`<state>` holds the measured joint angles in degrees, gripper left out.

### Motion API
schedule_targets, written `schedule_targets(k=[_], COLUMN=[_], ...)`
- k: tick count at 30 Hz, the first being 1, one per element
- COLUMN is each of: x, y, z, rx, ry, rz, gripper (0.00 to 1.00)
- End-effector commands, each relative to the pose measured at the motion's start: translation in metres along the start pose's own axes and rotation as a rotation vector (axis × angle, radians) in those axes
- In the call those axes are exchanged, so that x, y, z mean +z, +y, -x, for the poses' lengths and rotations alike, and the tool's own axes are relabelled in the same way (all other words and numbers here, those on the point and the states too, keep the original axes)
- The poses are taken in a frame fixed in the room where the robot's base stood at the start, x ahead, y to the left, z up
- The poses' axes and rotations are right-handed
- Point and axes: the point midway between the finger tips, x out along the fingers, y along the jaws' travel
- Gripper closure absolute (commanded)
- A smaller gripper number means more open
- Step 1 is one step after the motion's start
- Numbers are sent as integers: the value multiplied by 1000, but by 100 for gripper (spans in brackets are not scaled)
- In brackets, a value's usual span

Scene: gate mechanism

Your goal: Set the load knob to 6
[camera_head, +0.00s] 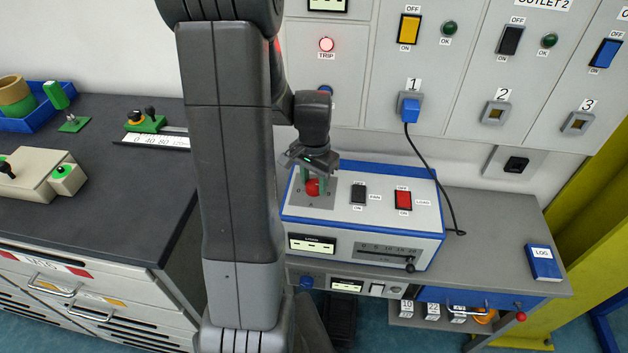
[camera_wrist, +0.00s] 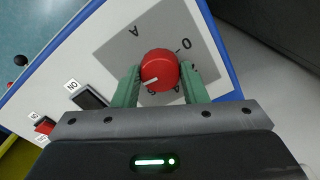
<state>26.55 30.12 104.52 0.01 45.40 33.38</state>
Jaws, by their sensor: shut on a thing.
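The red round load knob (camera_head: 313,187) sits on a grey dial plate (camera_head: 321,203) on top of the white and blue box. My gripper (camera_wrist: 160,88) is shut on the knob, with one green finger on each side. In the wrist view the knob (camera_wrist: 160,66) carries a white pointer line, which points to the lower left, toward the left finger. A 0 shows at the knob's upper right and a mark like a 4 or A at its upper left. Other dial marks below the knob are partly hidden by the fingers and knob, so the exact setting cannot be read.
On the same box are a black switch (camera_head: 358,194), a red switch (camera_head: 403,200) and a slider (camera_head: 410,265) on the front. A blue plug (camera_head: 409,110) with a black cable sits in outlet 1 behind. A blue log book (camera_head: 543,262) lies at the bench's right.

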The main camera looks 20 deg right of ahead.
Motion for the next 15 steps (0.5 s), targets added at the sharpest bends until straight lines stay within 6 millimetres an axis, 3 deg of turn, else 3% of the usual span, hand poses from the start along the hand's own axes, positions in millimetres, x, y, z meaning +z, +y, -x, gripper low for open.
schedule_targets(k=[15], x=[0], y=[0], z=[-1], rx=[0], ry=[2], rz=[419], gripper=[84])
